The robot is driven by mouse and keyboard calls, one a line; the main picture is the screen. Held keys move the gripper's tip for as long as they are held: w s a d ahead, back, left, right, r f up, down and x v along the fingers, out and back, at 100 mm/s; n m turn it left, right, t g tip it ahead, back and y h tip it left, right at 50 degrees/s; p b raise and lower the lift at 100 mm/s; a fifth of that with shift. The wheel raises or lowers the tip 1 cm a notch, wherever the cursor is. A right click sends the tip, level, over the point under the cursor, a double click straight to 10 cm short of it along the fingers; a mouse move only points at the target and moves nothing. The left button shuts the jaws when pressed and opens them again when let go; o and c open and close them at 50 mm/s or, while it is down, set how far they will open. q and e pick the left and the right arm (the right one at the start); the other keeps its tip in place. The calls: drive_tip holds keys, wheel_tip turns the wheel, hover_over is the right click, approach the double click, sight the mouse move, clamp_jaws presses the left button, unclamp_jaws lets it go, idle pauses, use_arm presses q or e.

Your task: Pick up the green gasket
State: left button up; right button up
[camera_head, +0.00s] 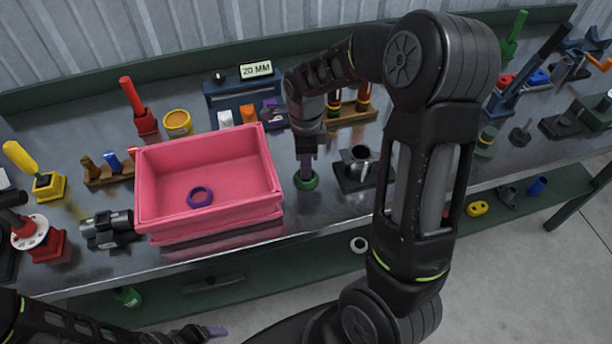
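The green gasket (306,182) is a small ring on the metal bench top, just right of the pink bin. My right gripper (306,171) points straight down over it. Its fingertips reach the ring and hide part of its far side. The fingers show as one narrow strip, so I cannot tell whether they are open or closed on the ring. My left gripper (210,332) is low at the bottom edge, in front of the bench and away from the gasket. Its finger opening cannot be made out.
The pink bin (161,223) holds a purple ring (200,197). A dark block with a metal cylinder (360,158) stands close right of the gasket. Behind are a bottle rack (350,116) and a "20 MM" sign (256,69). A lower shelf (330,262) runs below the bench.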

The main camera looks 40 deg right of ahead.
clamp_jaws()
idle(0.5)
wheel_tip(320, 180, up, 10)
drive_tip(key=b, duration=0.1)
idle(0.4)
idle(0.5)
